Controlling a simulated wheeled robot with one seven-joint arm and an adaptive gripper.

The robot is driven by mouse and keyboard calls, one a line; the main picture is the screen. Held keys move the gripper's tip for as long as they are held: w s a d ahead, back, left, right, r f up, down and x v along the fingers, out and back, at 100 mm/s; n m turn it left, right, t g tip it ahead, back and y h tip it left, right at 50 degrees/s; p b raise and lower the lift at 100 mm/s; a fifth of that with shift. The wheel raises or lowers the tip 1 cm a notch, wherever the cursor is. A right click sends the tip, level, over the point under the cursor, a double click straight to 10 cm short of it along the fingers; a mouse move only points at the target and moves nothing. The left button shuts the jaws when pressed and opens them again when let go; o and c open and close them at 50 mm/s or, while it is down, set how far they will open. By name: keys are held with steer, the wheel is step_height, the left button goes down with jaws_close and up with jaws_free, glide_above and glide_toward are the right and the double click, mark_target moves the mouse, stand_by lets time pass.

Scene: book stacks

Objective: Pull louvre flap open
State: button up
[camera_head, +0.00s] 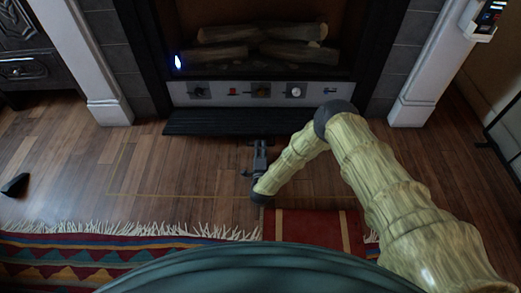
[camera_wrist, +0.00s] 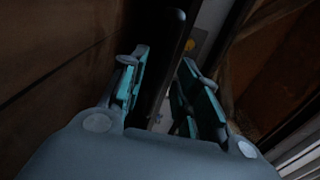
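The louvre flap (camera_head: 215,122) is a black slatted panel at the foot of the fireplace. It juts out low over the floor, below a pale control strip (camera_head: 215,92) that lies exposed. My gripper (camera_head: 260,146) is just in front of the flap's near edge, right of its middle. In the wrist view my gripper (camera_wrist: 164,62) has its two teal-padded fingers apart. A dark, round-ended edge (camera_wrist: 176,32), likely the flap's, shows between and beyond the fingertips. I cannot tell whether either finger touches it.
Logs (camera_head: 262,42) lie in the firebox above the strip. White pillars (camera_head: 82,55) flank the fireplace. A fringed patterned rug (camera_head: 60,258) covers the near floor. A small dark object (camera_head: 15,186) lies at far left. Wooden floor (camera_head: 150,170) before the flap is clear.

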steer(key=shift+w, duration=0.15)
steer(key=shift+c, duration=0.2)
jaws_close()
steer(key=shift+r, duration=0.15)
step_height(320, 180, up, 2)
steer(key=p, duration=0.3)
steer(key=shift+w+r+g, duration=0.1)
steer(key=shift+g, duration=0.3)
steer(key=shift+w+r+p, duration=0.15)
steer(key=shift+r+p, duration=0.5)
steer(key=shift+r, duration=0.1)
